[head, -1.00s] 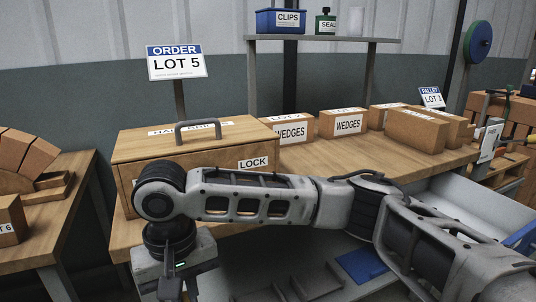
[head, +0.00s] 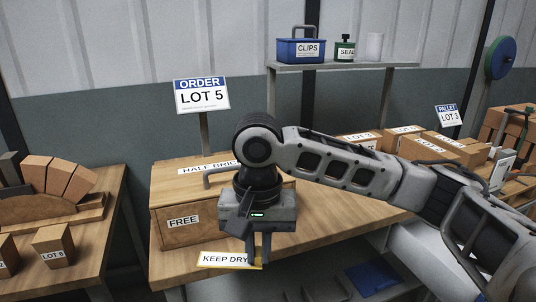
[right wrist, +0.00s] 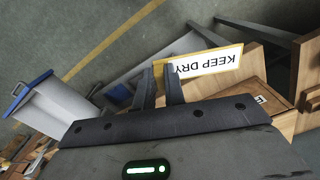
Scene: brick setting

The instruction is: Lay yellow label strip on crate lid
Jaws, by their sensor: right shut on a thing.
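The yellow-edged white label strip (head: 222,259), reading KEEP DRY, is held by its right end in my right gripper (head: 258,262). It hangs in front of the wooden crate, lower than the lid and apart from it. The right wrist view shows the strip (right wrist: 208,62) reaching out from between the fingers (right wrist: 160,85). The crate (head: 208,226) has a FREE label on its front. My left gripper is out of view.
The crate stands on a wooden bench (head: 345,213). An ORDER LOT 5 sign (head: 202,96) rises behind it. Several labelled boxes (head: 432,148) stand to the right. A shelf with a blue CLIPS bin (head: 300,51) is above. A separate table (head: 82,245) with bricks is at left.

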